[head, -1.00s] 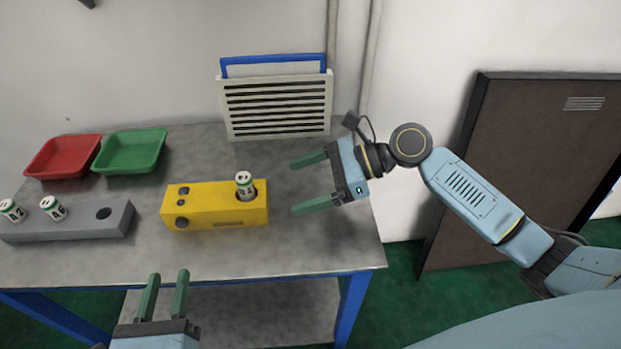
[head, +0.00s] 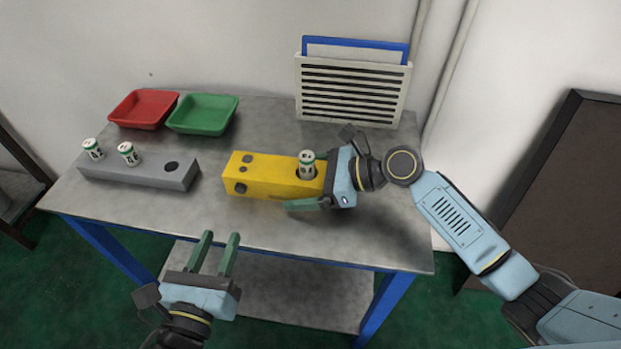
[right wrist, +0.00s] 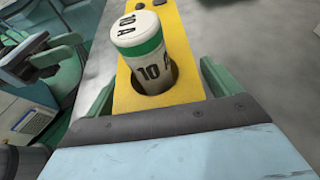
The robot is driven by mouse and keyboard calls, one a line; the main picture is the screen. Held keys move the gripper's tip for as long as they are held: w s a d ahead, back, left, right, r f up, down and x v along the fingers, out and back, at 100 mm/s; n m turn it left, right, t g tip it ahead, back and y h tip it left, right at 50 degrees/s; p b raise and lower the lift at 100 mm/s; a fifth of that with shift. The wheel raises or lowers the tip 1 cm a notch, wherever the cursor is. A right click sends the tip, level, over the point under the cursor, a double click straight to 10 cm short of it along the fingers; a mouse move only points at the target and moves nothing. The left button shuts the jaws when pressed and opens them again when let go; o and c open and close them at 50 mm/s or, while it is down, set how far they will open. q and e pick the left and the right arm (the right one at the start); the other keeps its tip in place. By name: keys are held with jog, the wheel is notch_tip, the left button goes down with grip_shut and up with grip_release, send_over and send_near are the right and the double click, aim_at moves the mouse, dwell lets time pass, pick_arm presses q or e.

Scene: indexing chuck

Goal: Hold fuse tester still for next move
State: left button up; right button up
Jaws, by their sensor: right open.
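The yellow fuse tester (head: 265,172) lies on the table with dark knobs at its left end. A white and green fuse (head: 307,164) stands in the socket at its right end; in the right wrist view the fuse (right wrist: 149,62) is marked 10 A and leans slightly. My right gripper (head: 307,180) is open around the tester's right end, one finger on each long side. The right wrist view shows the fingers (right wrist: 155,90) beside the yellow body (right wrist: 185,35), with a gap at least on the right. My left gripper (head: 215,255) is open and empty in front of the table's front edge.
A grey block (head: 140,172) at left holds two fuses (head: 128,154) and has one empty hole. Red (head: 143,110) and green (head: 203,115) trays stand behind it. A slotted rack (head: 352,92) with a blue frame stands at the back. The table (head: 385,228) is clear at front right.

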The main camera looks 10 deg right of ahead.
jog(key=c, duration=1.2)
dwell(0.3)
pick_arm(q)
grip_shut()
dwell(1.6)
